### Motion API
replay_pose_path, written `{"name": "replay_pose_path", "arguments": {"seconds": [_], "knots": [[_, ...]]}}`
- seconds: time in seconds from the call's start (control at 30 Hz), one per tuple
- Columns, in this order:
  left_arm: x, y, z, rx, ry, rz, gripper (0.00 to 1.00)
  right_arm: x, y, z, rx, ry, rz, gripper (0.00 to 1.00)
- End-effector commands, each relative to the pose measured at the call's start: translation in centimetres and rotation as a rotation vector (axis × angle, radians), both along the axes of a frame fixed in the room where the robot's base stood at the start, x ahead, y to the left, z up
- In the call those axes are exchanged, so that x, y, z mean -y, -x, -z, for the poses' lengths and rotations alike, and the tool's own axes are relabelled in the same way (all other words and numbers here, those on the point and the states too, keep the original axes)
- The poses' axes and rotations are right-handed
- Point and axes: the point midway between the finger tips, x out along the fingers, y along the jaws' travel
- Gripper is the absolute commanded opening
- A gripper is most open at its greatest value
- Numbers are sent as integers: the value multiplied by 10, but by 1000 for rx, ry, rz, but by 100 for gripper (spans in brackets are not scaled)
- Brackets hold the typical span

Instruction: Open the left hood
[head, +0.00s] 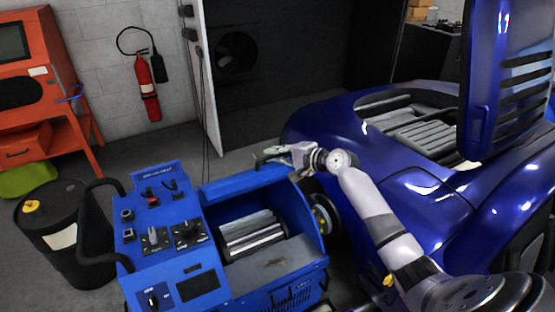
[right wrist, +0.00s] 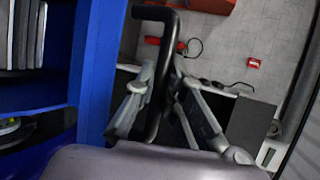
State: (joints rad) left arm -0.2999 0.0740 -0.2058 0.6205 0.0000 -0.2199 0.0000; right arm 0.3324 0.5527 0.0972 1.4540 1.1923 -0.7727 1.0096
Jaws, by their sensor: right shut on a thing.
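The blue dynamometer (head: 155,255) stands in front of me. Its bay is open, with metal rollers (head: 250,235) in view. My right gripper (head: 268,155) is at its far edge, between it and the dark blue vehicle (head: 320,130). In the right wrist view, a black bent handle bar (right wrist: 165,30) runs between the fingers of the gripper (right wrist: 165,105), which is shut on it. The blue dynamometer side (right wrist: 95,75) is just left of the fingers. A blue panel (head: 505,80) stands upright over the vehicle's opening. I cannot tell which part is the left hood.
A black drum (head: 60,250) stands left of the dynamometer. An orange cabinet (head: 35,85) is at the far left, and a red extinguisher (head: 147,88) hangs on the wall. A dark tall panel (head: 290,60) stands behind. Grey floor behind the dynamometer is clear.

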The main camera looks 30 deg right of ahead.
Motion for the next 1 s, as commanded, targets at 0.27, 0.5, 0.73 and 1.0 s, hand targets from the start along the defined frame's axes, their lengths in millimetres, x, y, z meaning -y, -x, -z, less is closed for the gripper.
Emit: {"name": "replay_pose_path", "arguments": {"seconds": [0.27, 0.5, 0.73, 1.0], "knots": [[-9, -1, 0, 1, -11, -5, 67, -1, 0, 0, 0, 3, -1, 0], [-9, -1, 0, 1, -11, -5, 67, 0, 0, 0, 0, 2, -1, 26], [-8, 0, 0, 0, -10, -5, 67, 0, 0, 1, -1, 2, 0, 31], [-6, 1, 0, -1, -7, -4, 67, 4, 9, -1, -1, 3, 1, 31]]}}
